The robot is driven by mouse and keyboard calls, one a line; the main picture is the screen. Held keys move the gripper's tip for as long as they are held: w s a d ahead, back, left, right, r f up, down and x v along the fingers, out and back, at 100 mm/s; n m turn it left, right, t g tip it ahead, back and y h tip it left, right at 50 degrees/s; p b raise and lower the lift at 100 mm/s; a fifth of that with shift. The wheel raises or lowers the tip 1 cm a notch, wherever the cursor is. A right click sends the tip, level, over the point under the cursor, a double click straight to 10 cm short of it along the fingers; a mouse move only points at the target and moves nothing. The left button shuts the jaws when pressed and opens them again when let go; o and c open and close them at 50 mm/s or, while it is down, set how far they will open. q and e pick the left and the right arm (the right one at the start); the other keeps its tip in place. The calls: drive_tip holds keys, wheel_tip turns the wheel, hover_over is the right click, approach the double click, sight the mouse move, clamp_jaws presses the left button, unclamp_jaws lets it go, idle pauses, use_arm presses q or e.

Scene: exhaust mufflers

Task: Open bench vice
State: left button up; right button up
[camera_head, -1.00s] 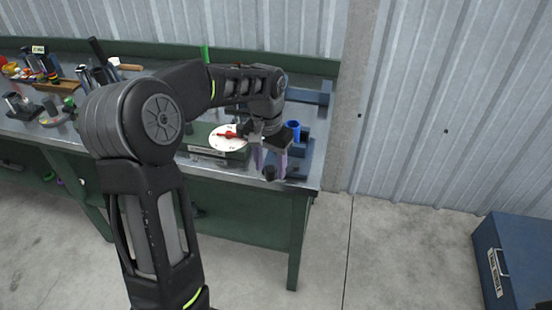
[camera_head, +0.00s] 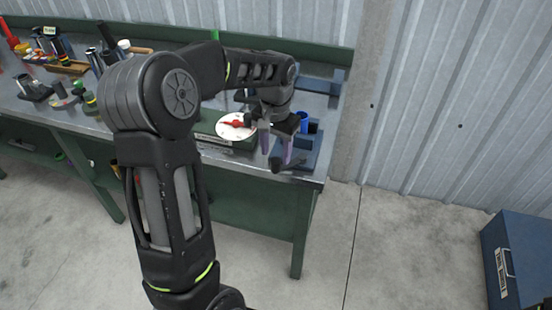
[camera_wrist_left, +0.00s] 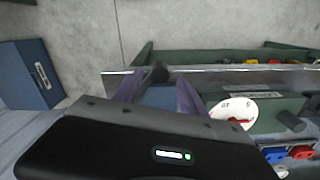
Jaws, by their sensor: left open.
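The blue bench vice (camera_head: 308,155) sits at the right front corner of the workbench, partly hidden behind my left gripper. A dark handle end (camera_head: 277,164) shows at its front, low beside the fingertips. My left gripper (camera_head: 277,147) points down over the front of the vice with its two purple fingers apart. In the left wrist view, the vice's blue body (camera_wrist_left: 160,97) and a black knob (camera_wrist_left: 157,73) show between the spread fingers (camera_wrist_left: 156,92). I cannot tell whether a finger touches the handle. The jaw gap is hidden. My right gripper is out of view.
A white dial with a red pointer (camera_head: 234,127) lies just left of the gripper. Tools and small parts (camera_head: 60,80) crowd the bench's left side. A blue toolbox (camera_head: 520,262) stands on the floor at right. Floor in front of the bench is clear.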

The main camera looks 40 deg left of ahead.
sight(276, 160)
use_arm(q)
drive_tip(key=shift+f, duration=2)
clamp_jaws()
